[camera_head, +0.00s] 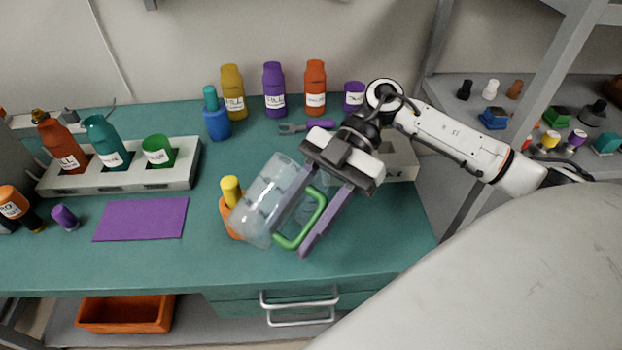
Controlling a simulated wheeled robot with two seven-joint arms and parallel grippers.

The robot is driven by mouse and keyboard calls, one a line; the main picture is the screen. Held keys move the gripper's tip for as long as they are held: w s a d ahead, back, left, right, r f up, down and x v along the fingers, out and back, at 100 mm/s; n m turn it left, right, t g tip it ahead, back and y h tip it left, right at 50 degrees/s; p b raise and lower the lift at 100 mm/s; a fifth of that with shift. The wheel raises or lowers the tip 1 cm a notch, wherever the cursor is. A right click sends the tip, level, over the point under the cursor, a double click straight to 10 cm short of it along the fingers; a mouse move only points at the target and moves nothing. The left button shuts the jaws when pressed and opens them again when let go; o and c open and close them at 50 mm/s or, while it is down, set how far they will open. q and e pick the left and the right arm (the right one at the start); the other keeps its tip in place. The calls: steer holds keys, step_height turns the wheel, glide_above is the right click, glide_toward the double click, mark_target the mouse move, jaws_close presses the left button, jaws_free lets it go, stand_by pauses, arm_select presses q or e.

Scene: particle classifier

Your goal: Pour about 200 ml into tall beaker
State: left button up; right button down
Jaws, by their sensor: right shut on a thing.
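A clear jug (262,203) with a green handle (317,222) is tilted above the front middle of the bench. My right gripper (293,236) is shut on the green handle, with its fingers on either side. Whether the jug holds any liquid cannot be told. Another faint clear shape (313,206) shows behind the fingers, partly hidden; I cannot tell if it is the tall beaker. My left gripper is not in view.
An orange bottle with a yellow cap (231,188) stands close behind the jug. A blue bottle (215,120) and several labelled bottles stand at the back. A rack (180,180) holds containers at left. A purple mat (142,219) lies in front of it.

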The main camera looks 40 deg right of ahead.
steer(key=shift+r, duration=0.1)
steer(key=f+h+p, duration=0.1)
steer(key=f+h, duration=0.1)
steer(key=h, duration=0.1)
steer(key=a+f+t+h+p, duration=0.1)
steer(key=f+h+p, duration=0.1)
steer(key=h, duration=0.2)
steer(key=a+f+t+h+p, duration=0.1)
steer(key=f+h, duration=0.1)
steer(key=h, duration=0.1)
steer(key=shift+s+a+p, duration=0.2)
steer(key=shift+a+p, duration=0.05)
steer(key=shift+p, duration=0.1)
steer(key=shift+f+t+h, duration=0.25)
steer(key=shift+t+h, duration=0.15)
steer(key=shift+h, duration=0.7)
